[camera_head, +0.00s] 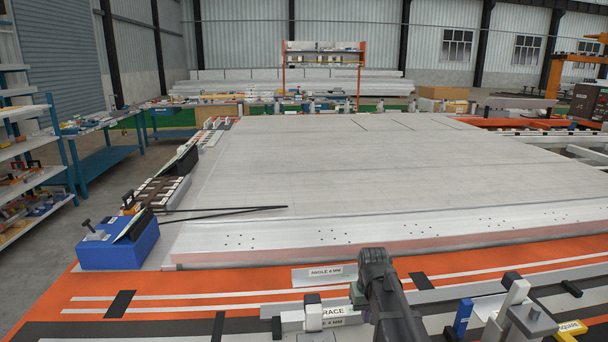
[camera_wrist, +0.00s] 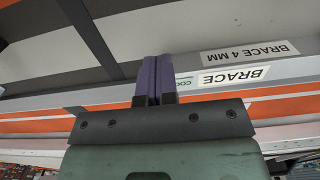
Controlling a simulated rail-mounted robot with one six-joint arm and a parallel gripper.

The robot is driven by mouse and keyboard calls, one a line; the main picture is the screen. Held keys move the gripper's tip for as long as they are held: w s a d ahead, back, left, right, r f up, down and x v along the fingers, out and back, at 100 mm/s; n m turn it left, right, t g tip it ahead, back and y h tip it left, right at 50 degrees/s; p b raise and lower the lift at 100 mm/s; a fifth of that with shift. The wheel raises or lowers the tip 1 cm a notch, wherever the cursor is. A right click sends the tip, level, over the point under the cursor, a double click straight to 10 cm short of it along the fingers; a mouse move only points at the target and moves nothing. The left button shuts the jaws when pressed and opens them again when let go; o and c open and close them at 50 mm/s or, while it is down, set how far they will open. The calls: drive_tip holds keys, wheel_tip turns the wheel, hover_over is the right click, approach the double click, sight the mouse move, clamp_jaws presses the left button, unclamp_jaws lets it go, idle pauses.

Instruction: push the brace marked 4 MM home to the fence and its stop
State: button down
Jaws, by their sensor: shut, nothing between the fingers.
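The brace marked 4 MM (camera_head: 345,321) is a pale bar low in the middle of the head view, partly hidden by my arm. In the wrist view the brace (camera_wrist: 285,72) lies to the right, its BRACE and BRACE 4 MM labels upside down. My gripper (camera_wrist: 153,63) is shut and empty, its purple fingers together beside the labelled end of the bar. I cannot tell whether they touch it. In the head view my wrist hides the fingertips. I cannot pick out the fence or the stop with certainty.
A bar marked ANGLE 4 MM (camera_head: 322,276) lies behind the brace. A white upright block with a dark top (camera_head: 313,314) stands at the brace's left part. A blue block (camera_head: 463,317) and a white upright post (camera_head: 512,298) stand to the right. The large pale panel (camera_head: 330,170) fills the back.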

wheel_tip(320, 180, up, 5)
drive_tip(key=p, duration=0.3)
drive_tip(key=shift+f+p, duration=0.2)
drive_tip(key=shift+p, duration=0.2)
drive_tip(key=s+m, duration=0.1)
drive_tip(key=s, duration=1.8)
drive_tip(key=shift+r, duration=0.1)
